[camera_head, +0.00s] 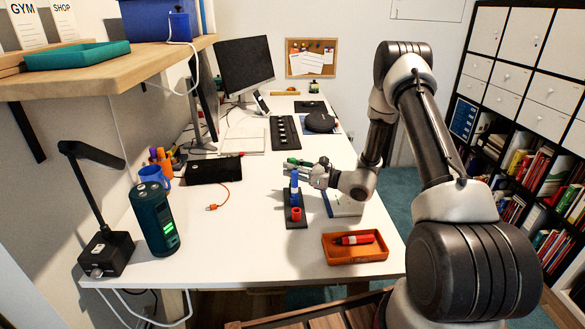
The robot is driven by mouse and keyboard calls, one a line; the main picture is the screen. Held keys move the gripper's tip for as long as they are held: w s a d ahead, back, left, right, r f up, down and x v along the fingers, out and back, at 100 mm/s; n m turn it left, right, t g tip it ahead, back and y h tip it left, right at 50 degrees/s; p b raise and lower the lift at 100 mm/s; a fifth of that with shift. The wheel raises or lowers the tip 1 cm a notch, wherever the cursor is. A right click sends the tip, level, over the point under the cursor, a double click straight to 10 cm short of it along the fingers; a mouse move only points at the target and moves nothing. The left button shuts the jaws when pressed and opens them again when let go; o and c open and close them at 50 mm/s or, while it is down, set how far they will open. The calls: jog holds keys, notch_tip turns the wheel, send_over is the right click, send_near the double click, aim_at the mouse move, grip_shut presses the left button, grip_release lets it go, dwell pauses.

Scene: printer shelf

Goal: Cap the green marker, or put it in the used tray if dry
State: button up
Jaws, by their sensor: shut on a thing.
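My gripper (312,170) is over the desk, pointing left, and is shut on the green marker (294,161). Only a small green part of the marker shows at the fingers; its tip cannot be made out. Just below it is a narrow dark holder (297,223) on the desk. A blue upright piece (294,184) and a red cap-like piece (296,214) stand in the holder. An orange tray (341,259), which may be the used tray, sits at the desk's front right with a red marker (354,239) lying in it.
A teal cylinder speaker (154,220) and a black lamp (106,250) stand at the left. A blue mug (155,176), a black box (213,170) and an orange cable (222,200) lie behind. A notepad (346,207) is right of the holder.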

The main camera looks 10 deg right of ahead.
jog(key=shift+f, duration=0.3)
jog(key=o, duration=0.9)
